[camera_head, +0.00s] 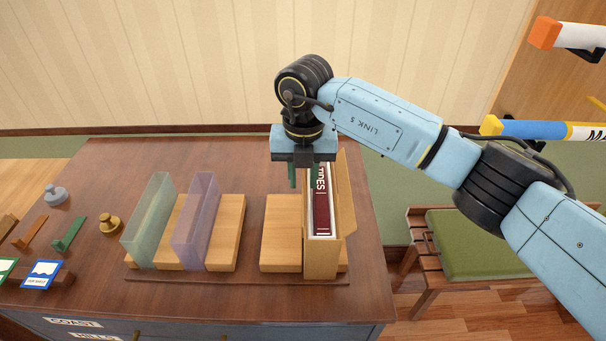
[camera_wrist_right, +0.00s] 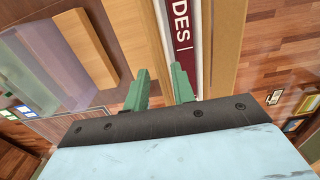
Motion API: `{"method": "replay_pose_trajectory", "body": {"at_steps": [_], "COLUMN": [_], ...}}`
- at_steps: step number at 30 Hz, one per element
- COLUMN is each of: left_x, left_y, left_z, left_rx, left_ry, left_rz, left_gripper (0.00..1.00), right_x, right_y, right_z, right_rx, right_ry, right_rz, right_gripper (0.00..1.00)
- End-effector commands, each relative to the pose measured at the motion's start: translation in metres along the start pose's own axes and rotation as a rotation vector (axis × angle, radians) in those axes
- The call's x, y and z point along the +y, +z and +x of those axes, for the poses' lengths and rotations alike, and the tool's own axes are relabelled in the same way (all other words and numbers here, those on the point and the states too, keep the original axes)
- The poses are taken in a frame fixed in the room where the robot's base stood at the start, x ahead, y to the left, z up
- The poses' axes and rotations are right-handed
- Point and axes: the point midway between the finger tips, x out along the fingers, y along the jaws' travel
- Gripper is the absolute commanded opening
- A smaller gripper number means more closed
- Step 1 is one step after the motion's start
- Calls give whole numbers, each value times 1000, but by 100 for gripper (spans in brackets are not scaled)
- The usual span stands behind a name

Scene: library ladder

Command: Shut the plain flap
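A tan upright case (camera_head: 322,270) stands on the desk, with a dark red book (camera_head: 321,205) lettered "TIDES" between its walls. A plain tan panel (camera_head: 345,195) rises along the case's right side and leans outward; it looks like the plain flap, standing open. It also shows in the right wrist view (camera_wrist_right: 228,45), right of the book (camera_wrist_right: 183,30). My right gripper (camera_head: 305,177) is above the case's far left part, its green fingers (camera_wrist_right: 160,92) apart. The fingers show over the case's left edge; contact cannot be told. My left gripper is not in view.
A wooden block (camera_head: 281,235) sits left of the case. Small stamps and cards lie at the desk's left.

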Motion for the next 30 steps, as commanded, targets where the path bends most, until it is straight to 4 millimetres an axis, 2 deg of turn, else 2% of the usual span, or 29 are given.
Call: {"method": "replay_pose_trajectory", "body": {"at_steps": [10, 16, 30], "left_x": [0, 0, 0], "left_y": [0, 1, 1], "left_z": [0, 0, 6], "left_rx": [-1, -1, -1], "left_ry": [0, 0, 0], "left_rz": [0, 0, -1], "left_gripper": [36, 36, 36], "right_x": [0, 0, -3], "right_y": [0, 0, 0], "right_z": [4, 4, 5], "right_rx": [0, 0, -1], "right_ry": [1, 1, 57], "right_rz": [-1, -1, 0], "right_gripper": [25, 0, 0]}}
